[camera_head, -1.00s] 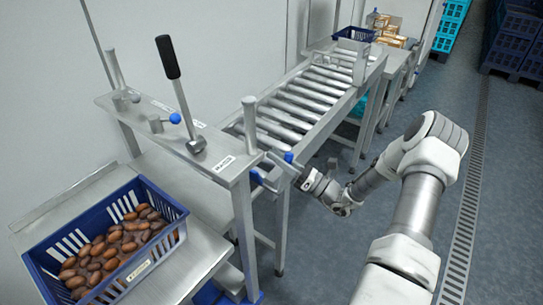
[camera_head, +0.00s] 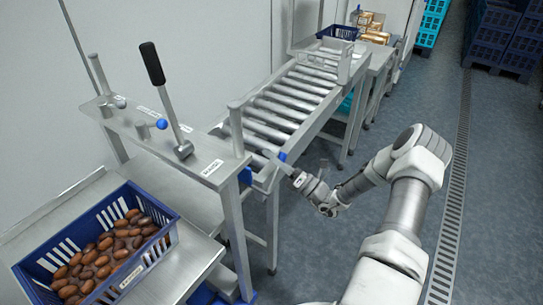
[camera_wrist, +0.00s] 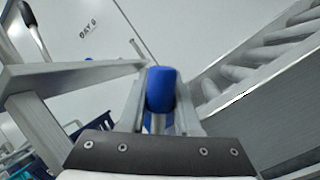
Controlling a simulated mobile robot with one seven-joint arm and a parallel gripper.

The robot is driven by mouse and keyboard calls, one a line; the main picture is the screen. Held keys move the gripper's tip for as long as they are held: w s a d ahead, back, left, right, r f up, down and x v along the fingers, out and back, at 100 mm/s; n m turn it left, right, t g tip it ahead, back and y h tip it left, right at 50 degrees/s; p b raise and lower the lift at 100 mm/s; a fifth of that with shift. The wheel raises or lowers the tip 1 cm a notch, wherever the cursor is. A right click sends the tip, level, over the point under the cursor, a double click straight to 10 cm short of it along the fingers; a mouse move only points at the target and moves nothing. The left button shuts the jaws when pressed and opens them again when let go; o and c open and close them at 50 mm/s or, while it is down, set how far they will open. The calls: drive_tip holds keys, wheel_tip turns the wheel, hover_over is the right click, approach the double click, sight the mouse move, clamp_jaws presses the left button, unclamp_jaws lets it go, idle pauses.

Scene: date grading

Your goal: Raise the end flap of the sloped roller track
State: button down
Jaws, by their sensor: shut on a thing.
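The sloped roller track (camera_head: 290,103) runs from the back down towards the slotted post beside the work stand. A blue grip (camera_head: 282,157) shows at its near end, at my gripper (camera_head: 276,161). In the wrist view, the blue grip (camera_wrist: 161,90) on a metal stem stands between the two fingers of my gripper (camera_wrist: 160,100), which is shut on it. The rollers (camera_wrist: 255,60) pass to the right of the fingers there. The end flap is small and partly hidden by my gripper; its exact angle cannot be told.
A stand with a black-handled lever (camera_head: 153,65) and a blue-tipped knob (camera_head: 161,124) is left of the track end. A blue crate of dates (camera_head: 165,240) sits on the steel table at front left. A blue crate (camera_head: 338,33) stands beyond the track. Open floor lies to the right.

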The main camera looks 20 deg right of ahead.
drive_tip(key=shift+f, duration=0.1)
drive_tip(key=c, duration=0.9)
unclamp_jaws()
drive_tip(key=shift+d, duration=0.15)
drive_tip(key=v, duration=1.7)
drive_tip(key=shift+s+f, duration=0.15)
drive_tip(key=shift+s, duration=0.05)
